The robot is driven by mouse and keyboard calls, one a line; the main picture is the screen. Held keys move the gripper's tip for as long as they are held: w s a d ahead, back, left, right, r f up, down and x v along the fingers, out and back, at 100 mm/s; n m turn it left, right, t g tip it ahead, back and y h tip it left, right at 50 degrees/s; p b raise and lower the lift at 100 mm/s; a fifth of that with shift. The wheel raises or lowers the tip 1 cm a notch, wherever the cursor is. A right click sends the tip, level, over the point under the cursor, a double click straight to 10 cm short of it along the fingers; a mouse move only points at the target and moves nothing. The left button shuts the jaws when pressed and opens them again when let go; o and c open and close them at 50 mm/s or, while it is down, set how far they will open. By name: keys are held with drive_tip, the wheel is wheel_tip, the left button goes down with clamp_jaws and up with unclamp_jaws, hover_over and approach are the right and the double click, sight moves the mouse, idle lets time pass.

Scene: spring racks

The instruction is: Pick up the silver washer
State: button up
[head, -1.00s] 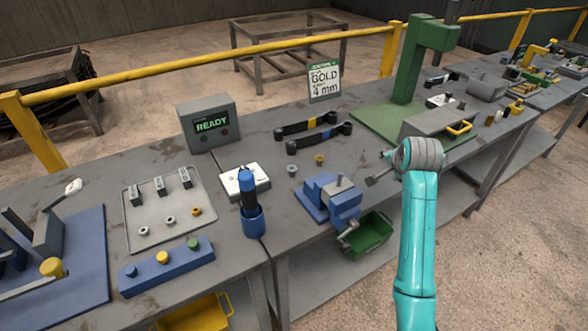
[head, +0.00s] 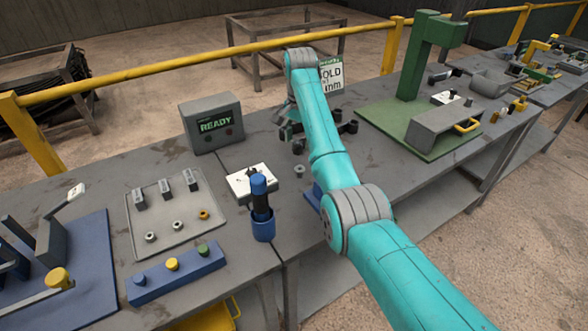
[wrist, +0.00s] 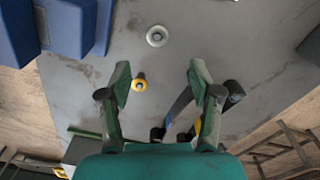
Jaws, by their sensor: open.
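The silver washer (head: 300,171) lies flat on the grey bench, left of my arm. In the wrist view the silver washer (wrist: 157,36) shows at the top, past the fingertips and near the middle line. My gripper (wrist: 159,74) is open and empty above the bench. A gold washer (wrist: 138,83) lies nearer, between the fingers as seen from the wrist. In the head view the gripper (head: 291,136) is dark and partly covered by my arm, and the gold washer is hidden.
The blue vise (wrist: 62,22) stands beside the silver washer. Black banded tools (wrist: 182,103) lie beside the gripper. A white box (head: 251,182), a blue cup (head: 262,226) and the READY display (head: 211,123) stand to the left. A tray (head: 138,247) holds several small parts.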

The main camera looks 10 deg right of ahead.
sight(300, 167)
wheel_tip(300, 167, down, 4)
drive_tip(key=shift+s+d+f, duration=0.1)
drive_tip(key=shift+d+f, duration=0.05)
drive_tip(key=shift+f, duration=1.25)
drive_tip(key=shift+d+f, duration=0.1)
drive_tip(key=shift+f, duration=1.3)
drive_tip(key=shift+f, duration=0.25)
drive_tip(key=c, duration=1)
